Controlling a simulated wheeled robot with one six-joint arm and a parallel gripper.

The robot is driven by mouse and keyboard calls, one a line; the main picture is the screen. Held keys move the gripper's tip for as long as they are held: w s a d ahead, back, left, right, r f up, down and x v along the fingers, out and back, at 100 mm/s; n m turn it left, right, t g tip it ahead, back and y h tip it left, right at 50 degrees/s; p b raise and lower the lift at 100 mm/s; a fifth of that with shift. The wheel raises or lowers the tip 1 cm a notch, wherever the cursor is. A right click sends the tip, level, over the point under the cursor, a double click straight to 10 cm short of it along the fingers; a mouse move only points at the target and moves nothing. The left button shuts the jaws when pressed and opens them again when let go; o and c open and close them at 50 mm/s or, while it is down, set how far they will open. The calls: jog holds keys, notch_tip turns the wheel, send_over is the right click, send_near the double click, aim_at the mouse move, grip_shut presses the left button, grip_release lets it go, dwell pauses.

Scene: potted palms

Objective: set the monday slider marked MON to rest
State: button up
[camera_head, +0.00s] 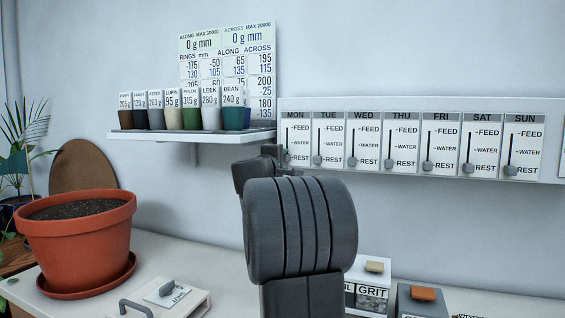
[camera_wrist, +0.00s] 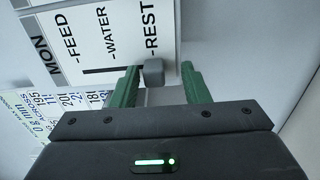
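The MON slider panel (camera_head: 298,140) is at the left end of the weekday row. In the wrist view the panel (camera_wrist: 105,20) appears turned sideways, with FEED, WATER and REST running left to right. The grey slider knob (camera_wrist: 153,72) is at the right end of its dark slot, level with the REST mark. My gripper (camera_wrist: 160,72) is open, with its green fingers on both sides of the knob. The left finger is very near the knob, and I cannot tell if they touch. A gap shows on the right. In the head view, my gripper (camera_head: 270,160) hides the knob.
Sliders TUE (camera_head: 318,160) through SUN (camera_head: 510,170) continue to the right, with knobs near REST. A shelf (camera_head: 190,137) with several labelled pots is left of the panel. A large terracotta pot (camera_head: 80,245) and GRIT box (camera_head: 372,268) stand below on the bench.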

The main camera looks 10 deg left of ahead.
jog(key=s+a+b, duration=0.1)
jog(key=s+a, duration=0.1)
jog(key=s, duration=1.1)
jog(key=shift+s+a, duration=0.3)
jog(key=w+d+r+p, duration=0.1)
jog(key=w+d+p, duration=0.1)
jog(key=w, duration=1.1)
jog(key=shift+w+d+r+p, duration=0.3)
jog(key=shift+d+p, duration=0.05)
